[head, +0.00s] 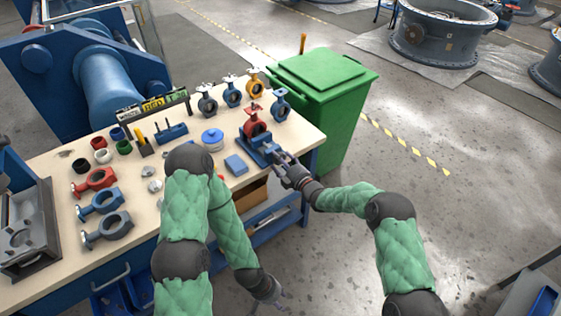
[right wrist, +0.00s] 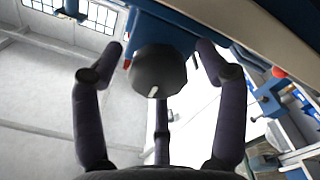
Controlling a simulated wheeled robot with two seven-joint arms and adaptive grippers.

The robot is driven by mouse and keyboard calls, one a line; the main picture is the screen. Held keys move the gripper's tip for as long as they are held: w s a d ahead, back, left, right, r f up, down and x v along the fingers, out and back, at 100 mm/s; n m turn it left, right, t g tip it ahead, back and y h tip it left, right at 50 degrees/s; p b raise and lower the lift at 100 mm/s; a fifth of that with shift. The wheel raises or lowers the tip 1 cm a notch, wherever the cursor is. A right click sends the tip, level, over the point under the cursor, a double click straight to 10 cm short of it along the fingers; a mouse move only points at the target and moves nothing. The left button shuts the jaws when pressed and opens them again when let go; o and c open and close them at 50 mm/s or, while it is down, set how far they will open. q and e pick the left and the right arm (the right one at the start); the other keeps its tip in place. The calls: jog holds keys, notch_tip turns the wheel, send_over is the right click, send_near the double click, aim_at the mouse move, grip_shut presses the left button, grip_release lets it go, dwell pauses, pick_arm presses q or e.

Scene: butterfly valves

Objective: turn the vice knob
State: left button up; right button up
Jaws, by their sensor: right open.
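The blue vice (head: 262,150) stands at the right front edge of the workbench, with a red butterfly valve (head: 255,128) upright in it. In the right wrist view the vice's dark grey round knob (right wrist: 158,72) sits between my open fingers, with a small pale mark on its lower rim. My right gripper (head: 281,166) is at the front of the vice. It also shows in the right wrist view (right wrist: 160,80), its fingers spread around the knob with gaps at both sides. My left gripper (head: 273,291) hangs low in front of the bench, away from the vice; its finger opening is too small to judge.
The workbench (head: 50,165) carries several blue, red, yellow and dark valves, a blue block (head: 236,165) and a blue round container (head: 212,138). A green bin (head: 322,85) stands against the bench's right end. The floor at right is mostly clear.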

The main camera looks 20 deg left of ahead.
jog(key=c, duration=1.2)
jog(key=shift+o, duration=0.2)
